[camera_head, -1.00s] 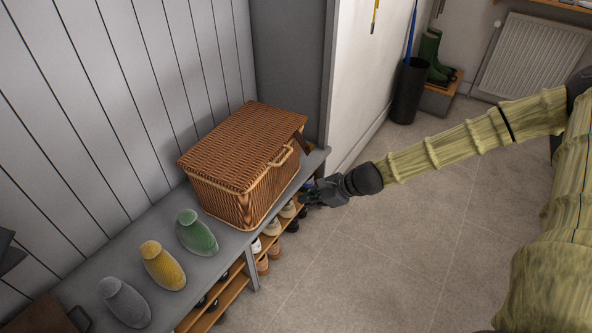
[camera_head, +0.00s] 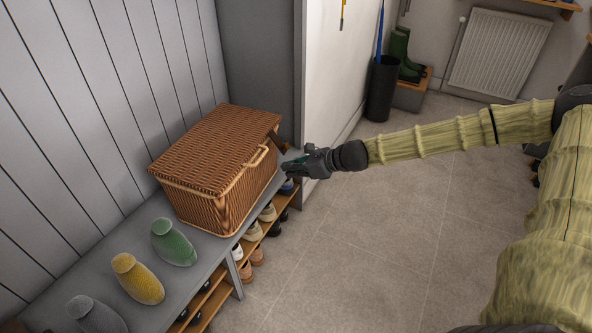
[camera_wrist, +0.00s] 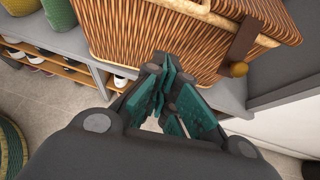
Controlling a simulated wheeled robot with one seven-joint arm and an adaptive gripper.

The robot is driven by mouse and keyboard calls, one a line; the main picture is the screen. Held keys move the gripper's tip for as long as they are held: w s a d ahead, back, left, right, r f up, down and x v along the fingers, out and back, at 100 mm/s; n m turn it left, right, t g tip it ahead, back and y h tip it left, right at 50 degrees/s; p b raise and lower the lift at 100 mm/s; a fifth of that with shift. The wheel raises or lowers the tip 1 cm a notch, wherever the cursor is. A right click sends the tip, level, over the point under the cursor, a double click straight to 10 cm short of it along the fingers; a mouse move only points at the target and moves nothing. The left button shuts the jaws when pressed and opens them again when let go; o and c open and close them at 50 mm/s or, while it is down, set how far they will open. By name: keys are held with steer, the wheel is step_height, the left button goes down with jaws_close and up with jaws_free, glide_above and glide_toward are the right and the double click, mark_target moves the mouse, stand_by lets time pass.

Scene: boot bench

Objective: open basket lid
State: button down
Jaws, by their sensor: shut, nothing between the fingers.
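The brown wicker basket (camera_head: 215,195) stands on the grey bench against the panelled wall. Its lid (camera_head: 212,148) lies closed on top, with a pale loop handle (camera_head: 260,157) at its front edge. My gripper (camera_head: 288,168) is shut and empty, just in front of the basket's right part and a little apart from it. In the wrist view, my gripper's teal fingers (camera_wrist: 172,98) are together before the wicker front of the basket (camera_wrist: 150,32). A brown strap with a round knob (camera_wrist: 239,69) hangs over the lid's rim there.
Shoes sit on shelves underneath. A black bin (camera_head: 382,90) stands farther back.

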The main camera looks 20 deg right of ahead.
steer(key=shift+b+x, duration=0.8)
steer(key=shift+x, duration=2.5)
steer(key=shift+w+a+r+p, duration=0.2)
steer(key=shift+r+p, duration=0.15)
steer(key=shift+r, duration=0.65)
steer(key=shift+w+a+r+p, duration=0.15)
steer(key=shift+r+p, duration=0.15)
steer(key=shift+r, duration=0.7)
steer(key=shift+s+r, duration=0.1)
steer(key=shift+s, duration=0.05)
